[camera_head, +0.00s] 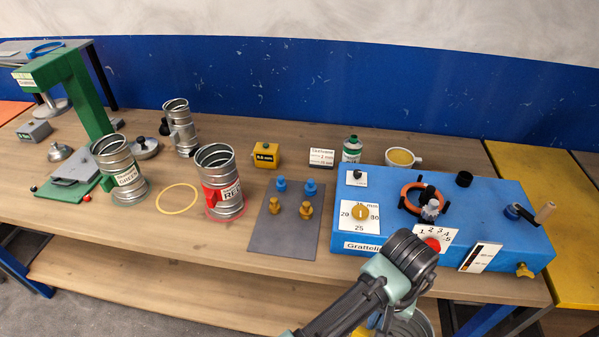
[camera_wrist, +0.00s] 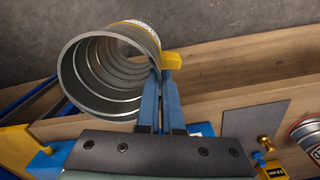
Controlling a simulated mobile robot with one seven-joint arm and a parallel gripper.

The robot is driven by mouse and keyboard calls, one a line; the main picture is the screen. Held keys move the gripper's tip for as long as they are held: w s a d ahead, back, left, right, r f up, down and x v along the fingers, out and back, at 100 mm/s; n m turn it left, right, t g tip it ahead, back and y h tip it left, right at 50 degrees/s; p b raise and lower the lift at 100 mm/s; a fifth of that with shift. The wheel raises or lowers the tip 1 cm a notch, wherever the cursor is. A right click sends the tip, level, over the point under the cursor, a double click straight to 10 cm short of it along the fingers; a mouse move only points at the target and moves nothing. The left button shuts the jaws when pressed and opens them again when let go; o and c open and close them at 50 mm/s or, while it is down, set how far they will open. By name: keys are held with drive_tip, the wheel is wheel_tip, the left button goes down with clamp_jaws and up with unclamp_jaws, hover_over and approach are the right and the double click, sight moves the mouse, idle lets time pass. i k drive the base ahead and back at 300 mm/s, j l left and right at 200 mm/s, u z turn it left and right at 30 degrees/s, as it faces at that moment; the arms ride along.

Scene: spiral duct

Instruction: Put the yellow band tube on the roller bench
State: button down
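The yellow band tube (camera_wrist: 85,75) is a ribbed metal duct, seen in the wrist view with its open end towards me and a yellow edge and label on its far side. My gripper (camera_wrist: 161,75) has its blue fingers closed on the tube's wall by a yellow block. In the head view the tube (camera_head: 416,324) shows at the bottom edge, in front of the bench and mostly hidden by my arm. No label names the roller bench; I cannot tell whether it is the blue machine (camera_head: 470,213) or the yellow table (camera_head: 552,225).
A red-labelled tube (camera_head: 220,178), a green-labelled tube (camera_head: 121,170) and a plain tube (camera_head: 180,128) stand on the wooden bench (camera_head: 190,235). A grey plate (camera_head: 283,238) bears blue and brass pegs. A yellow ring (camera_head: 178,199) lies flat. A green press (camera_head: 85,95) stands left.

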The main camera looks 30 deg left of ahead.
sight(178, 195)
drive_tip(key=j+u, duration=0.15)
drive_tip(key=u, duration=0.85)
